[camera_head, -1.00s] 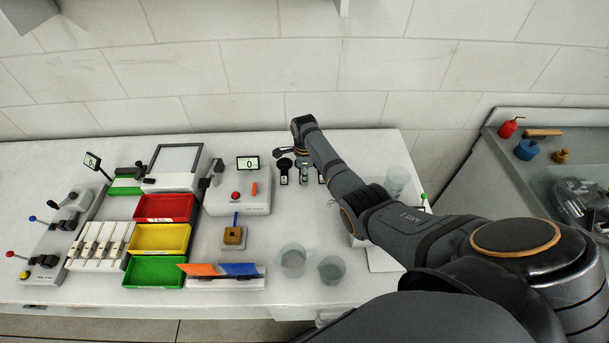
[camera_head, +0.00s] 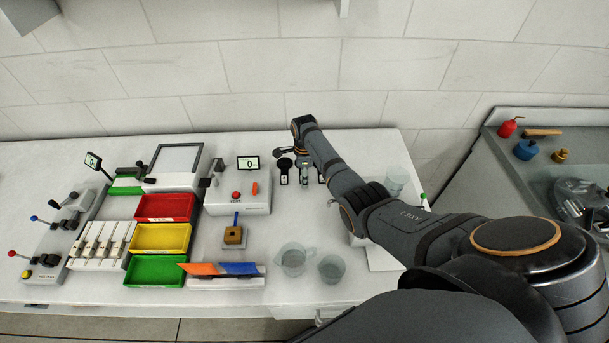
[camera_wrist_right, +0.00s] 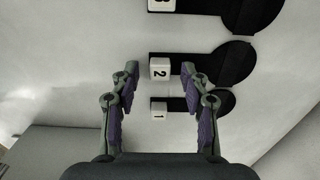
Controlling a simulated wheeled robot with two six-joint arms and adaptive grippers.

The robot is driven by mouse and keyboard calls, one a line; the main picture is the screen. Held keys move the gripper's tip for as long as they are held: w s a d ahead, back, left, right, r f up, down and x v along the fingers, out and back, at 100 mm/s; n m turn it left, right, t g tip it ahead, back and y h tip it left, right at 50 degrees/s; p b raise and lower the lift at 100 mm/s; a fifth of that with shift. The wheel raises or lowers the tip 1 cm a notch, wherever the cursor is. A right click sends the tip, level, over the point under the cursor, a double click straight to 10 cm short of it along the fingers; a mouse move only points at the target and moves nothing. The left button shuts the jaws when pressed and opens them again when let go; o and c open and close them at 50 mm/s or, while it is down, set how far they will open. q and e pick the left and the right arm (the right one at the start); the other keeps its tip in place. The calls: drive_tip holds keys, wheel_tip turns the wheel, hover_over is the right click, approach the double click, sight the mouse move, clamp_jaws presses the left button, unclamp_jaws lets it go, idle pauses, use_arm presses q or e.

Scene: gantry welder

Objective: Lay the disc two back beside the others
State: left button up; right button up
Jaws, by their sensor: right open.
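Three black paddle-shaped discs, each with a white numbered cube at its handle end, lie side by side on the pale worktop. In the right wrist view, disc two (camera_wrist_right: 228,63) is in the middle, disc one (camera_wrist_right: 215,101) is below it and disc three (camera_wrist_right: 245,14) is at the top, partly cut off. My right gripper (camera_wrist_right: 159,73) is open, with its fingers on either side of the cube marked 2 (camera_wrist_right: 160,69); whether they touch it I cannot tell. In the head view, one disc (camera_head: 284,164) shows at the back, left of my right wrist. My left gripper is out of view.
Left of the discs stand a control box (camera_head: 225,202), red (camera_head: 165,222), yellow (camera_head: 160,254) and green (camera_head: 150,284) trays. Clear beakers (camera_head: 331,269) stand near the front edge. A separate grey bench (camera_head: 480,160) is at right.

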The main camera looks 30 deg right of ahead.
drive_tip(key=shift+r, duration=0.1)
wheel_tip(320, 180, up, 12)
drive_tip(key=shift+f, duration=0.2)
idle(0.8)
